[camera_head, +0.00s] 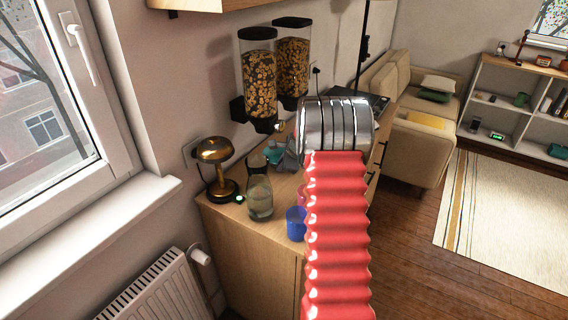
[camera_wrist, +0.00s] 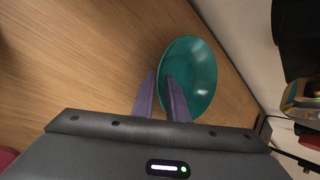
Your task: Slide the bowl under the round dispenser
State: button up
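The teal bowl (camera_wrist: 203,75) sits on the wooden counter in the wrist view. In the head view a small part of it (camera_head: 271,156) shows beside my gripper (camera_head: 287,156). In the wrist view my gripper (camera_wrist: 161,82) has one purple finger inside the bowl and the other outside its left rim. The fingers are slightly apart with the rim between them; a firm grip is not clear. Two cereal-filled dispensers hang on the wall, a nearer one (camera_head: 258,85) and a farther one (camera_head: 292,67).
A brass lamp (camera_head: 214,163), a glass jug (camera_head: 260,197) and a blue cup (camera_head: 296,223) stand on the near counter (camera_head: 228,216). The window wall borders the counter. My arm hides much of the counter's right side.

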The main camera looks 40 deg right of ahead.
grip_shut()
dwell(0.4)
jog(key=shift+a, duration=0.15)
jog(key=shift+w+a+f, duration=0.1)
jog(key=shift+w+a, duration=0.45)
jog(key=shift+a, duration=0.45)
jog(key=shift+w+a+r, duration=0.1)
jog(key=shift+w+a, duration=0.4)
jog(key=shift+a, duration=0.45)
jog(key=shift+w+a+f, duration=0.1)
jog(key=shift+w+a, duration=0.45)
jog(key=shift+a, duration=0.45)
jog(key=shift+o, duration=1.8)
grip_release()
jog(key=shift+s, duration=0.1)
